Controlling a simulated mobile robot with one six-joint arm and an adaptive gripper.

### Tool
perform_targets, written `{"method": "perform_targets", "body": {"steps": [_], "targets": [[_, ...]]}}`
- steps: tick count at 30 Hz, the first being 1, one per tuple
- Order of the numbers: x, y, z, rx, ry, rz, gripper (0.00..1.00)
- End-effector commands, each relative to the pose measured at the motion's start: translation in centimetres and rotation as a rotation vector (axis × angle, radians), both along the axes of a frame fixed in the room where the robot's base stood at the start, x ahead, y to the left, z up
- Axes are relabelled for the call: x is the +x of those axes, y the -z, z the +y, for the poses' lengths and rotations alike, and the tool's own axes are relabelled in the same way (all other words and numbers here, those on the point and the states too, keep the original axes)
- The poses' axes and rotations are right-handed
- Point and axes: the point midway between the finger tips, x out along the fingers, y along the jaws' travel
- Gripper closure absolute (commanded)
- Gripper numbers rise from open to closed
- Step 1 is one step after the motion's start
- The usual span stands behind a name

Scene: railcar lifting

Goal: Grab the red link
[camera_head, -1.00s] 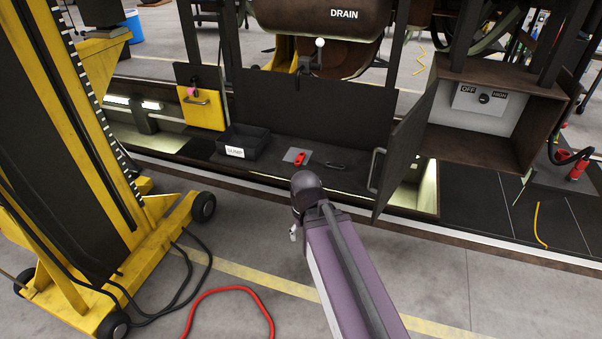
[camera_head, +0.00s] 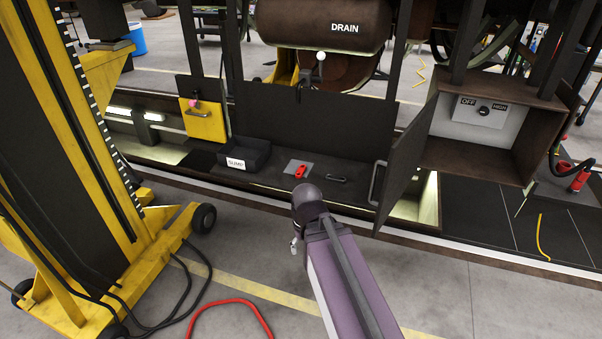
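The red link (camera_head: 300,172) lies on a small grey plate (camera_head: 292,165) on the dark ledge under the railcar, right of the SUMP bin. My arm reaches in from the bottom, and its rounded purple-grey joint ends just below and in front of the link in the picture. Only a small metallic part of my gripper (camera_head: 294,244) shows at the left of the arm. The rest of it is hidden behind the arm, so its fingers cannot be made out. It appears apart from the red link.
A black SUMP bin (camera_head: 245,156) stands left of the link. A dark handle (camera_head: 337,179) lies right of it. The open cabinet door (camera_head: 405,165) juts out at right. A yellow wheeled lift (camera_head: 150,250) stands at left, with cables and a red hose (camera_head: 232,302) on the floor.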

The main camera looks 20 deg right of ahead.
Motion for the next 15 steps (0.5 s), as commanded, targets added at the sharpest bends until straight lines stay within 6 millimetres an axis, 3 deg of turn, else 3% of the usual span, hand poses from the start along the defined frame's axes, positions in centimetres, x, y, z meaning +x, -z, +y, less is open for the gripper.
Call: {"method": "perform_targets", "body": {"steps": [5, 15], "targets": [[0.0, 1.7, 0.0, 0.000, 0.000, 0.000, 0.23], [0.0, 6.9, 0.0, 0.000, -0.001, 0.000, 0.23]]}}
